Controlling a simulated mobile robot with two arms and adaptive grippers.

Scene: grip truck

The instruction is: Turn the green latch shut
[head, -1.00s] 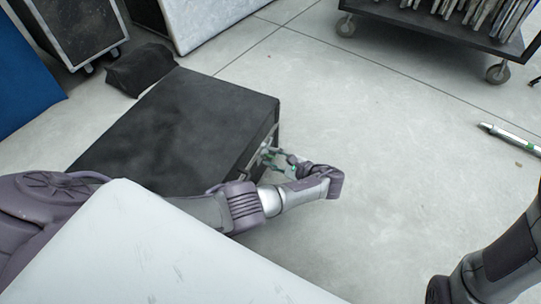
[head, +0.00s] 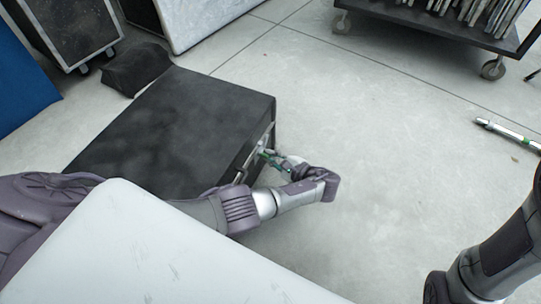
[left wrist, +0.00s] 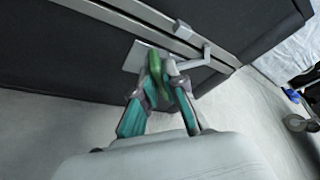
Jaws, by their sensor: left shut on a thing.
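The green latch (left wrist: 154,66) shows in the left wrist view on a pale metal plate (left wrist: 136,56) at the front of a black case (head: 180,125). My left gripper (left wrist: 160,74) is shut on the green latch, with its fingers on either side of it. In the head view my left gripper (head: 268,157) is at the right side of the case, small and partly hidden by its own wrist. The latch is hard to make out there. My right arm shows at the lower right, but its gripper is out of the picture.
A metal rail and bracket (left wrist: 205,58) sit beside the latch. A wheeled cart (head: 440,30) stands at the back right, and a silver and green tube (head: 508,134) lies on the floor. A dark lump (head: 135,68) lies behind the case.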

